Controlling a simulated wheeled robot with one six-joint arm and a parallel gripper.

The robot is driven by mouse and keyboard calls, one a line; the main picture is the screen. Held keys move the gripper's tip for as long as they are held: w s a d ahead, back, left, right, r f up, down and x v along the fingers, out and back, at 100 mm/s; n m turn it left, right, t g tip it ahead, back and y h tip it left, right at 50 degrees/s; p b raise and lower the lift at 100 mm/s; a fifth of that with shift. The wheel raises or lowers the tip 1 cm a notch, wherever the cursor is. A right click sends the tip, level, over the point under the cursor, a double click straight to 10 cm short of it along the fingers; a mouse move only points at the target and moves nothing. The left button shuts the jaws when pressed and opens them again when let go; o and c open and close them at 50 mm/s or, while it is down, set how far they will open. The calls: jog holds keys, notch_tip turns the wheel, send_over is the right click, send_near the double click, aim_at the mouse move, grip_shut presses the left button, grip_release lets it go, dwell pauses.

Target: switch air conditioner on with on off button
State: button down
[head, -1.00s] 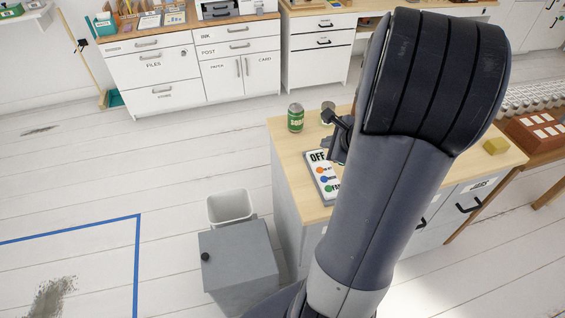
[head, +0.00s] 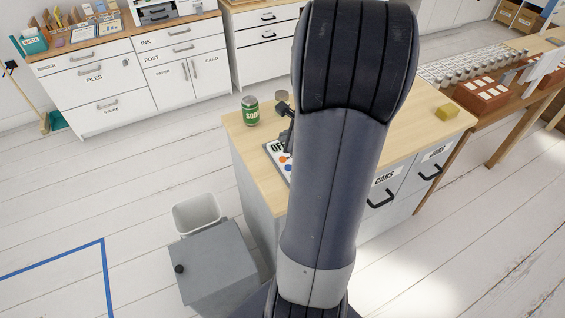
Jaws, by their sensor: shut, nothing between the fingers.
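No air conditioner can be made out for certain. A white panel (head: 277,158) lettered "OF…" with coloured round marks lies on the wooden desk top (head: 250,150); my arm hides its right part. I cannot tell whether one of its marks is the on off button. My gripper (head: 287,112) shows only as a small dark part at the left edge of my arm, above the panel's far end in the picture. It is shut and empty. Whether it touches anything is hidden.
A grey box (head: 222,262) and white bin (head: 196,214) stand on the floor left of the desk.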

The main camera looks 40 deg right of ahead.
notch_tip(320, 180, down, 6)
jog(key=b, duration=0.4)
jog(key=shift+r+b, duration=0.1)
jog(key=shift+b, duration=0.2)
dwell(1.6)
jog(key=shift+f+b, duration=0.4)
jog(key=shift+b, duration=0.05)
jog(key=shift+f+b, duration=0.4)
jog(key=shift+b, duration=0.05)
dwell(0.4)
jog(key=shift+r, duration=0.15)
jog(key=shift+r+p, duration=0.65)
jog(key=shift+r, duration=0.05)
jog(key=shift+r+p, duration=2.15)
jog(key=shift+r, duration=0.35)
